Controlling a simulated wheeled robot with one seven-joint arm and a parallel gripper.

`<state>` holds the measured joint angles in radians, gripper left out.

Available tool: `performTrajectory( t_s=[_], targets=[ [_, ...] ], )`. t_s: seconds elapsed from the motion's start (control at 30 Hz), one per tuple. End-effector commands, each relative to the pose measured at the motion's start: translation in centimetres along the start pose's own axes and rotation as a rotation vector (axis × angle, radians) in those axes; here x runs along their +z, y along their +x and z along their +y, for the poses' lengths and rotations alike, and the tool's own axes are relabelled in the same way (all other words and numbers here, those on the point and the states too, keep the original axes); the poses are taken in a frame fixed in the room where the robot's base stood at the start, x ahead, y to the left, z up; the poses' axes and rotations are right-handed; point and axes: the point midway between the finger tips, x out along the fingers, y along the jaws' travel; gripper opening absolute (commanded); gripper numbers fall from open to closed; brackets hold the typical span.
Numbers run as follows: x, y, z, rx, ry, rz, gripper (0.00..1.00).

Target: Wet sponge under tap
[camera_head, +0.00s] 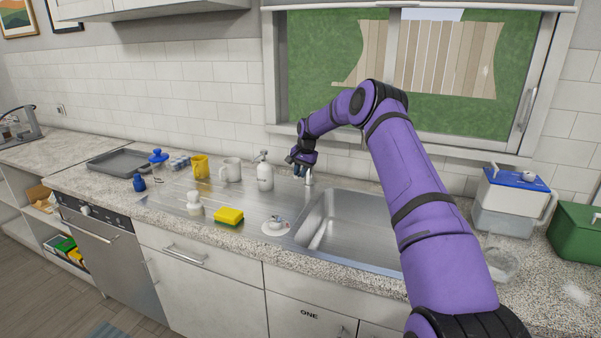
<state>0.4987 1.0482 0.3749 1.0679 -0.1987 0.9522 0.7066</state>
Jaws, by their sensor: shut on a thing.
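A yellow sponge (229,215) with a dark layer beneath lies on the steel drainboard, left of the sink basin (335,222). The tap (308,180) stands at the back edge of the sink, below the window. My purple arm reaches across the sink to it. My gripper (301,170) is at the top of the tap, shut on its upper part; the exact hold is small and partly hidden. The sponge is well to the left of and in front of my gripper. No water stream can be made out.
A soap dispenser (264,172) stands just left of the tap. A small dish (276,225) sits by the basin's left edge. A blue-lidded container (512,200) stands right.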

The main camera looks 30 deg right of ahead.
Motion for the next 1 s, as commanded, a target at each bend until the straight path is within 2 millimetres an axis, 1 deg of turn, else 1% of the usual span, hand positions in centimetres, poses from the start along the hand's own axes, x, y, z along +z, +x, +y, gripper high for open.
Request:
performTrajectory(
  t_s=[0.4, 0.7, 0.73, 0.77, 0.8, 0.83, 1.0],
  targets=[
    [0.1, -1.0, -0.2, 0.002, 0.026, -0.124, 0.00],
    [0.2, -1.1, -0.2, 0.001, 0.026, -0.130, 0.00],
    [0.2, -1.1, -0.2, 0.001, 0.026, -0.130, 0.25],
    [0.2, -1.1, -0.2, 0.001, 0.026, -0.130, 0.32],
    [0.2, -1.1, -0.2, 0.001, 0.026, -0.129, 0.42],
    [0.2, -1.1, -0.2, 0.001, 0.026, -0.130, 0.44],
    [0.2, -1.1, -0.2, 0.002, 0.026, -0.130, 0.44]
  ],
)
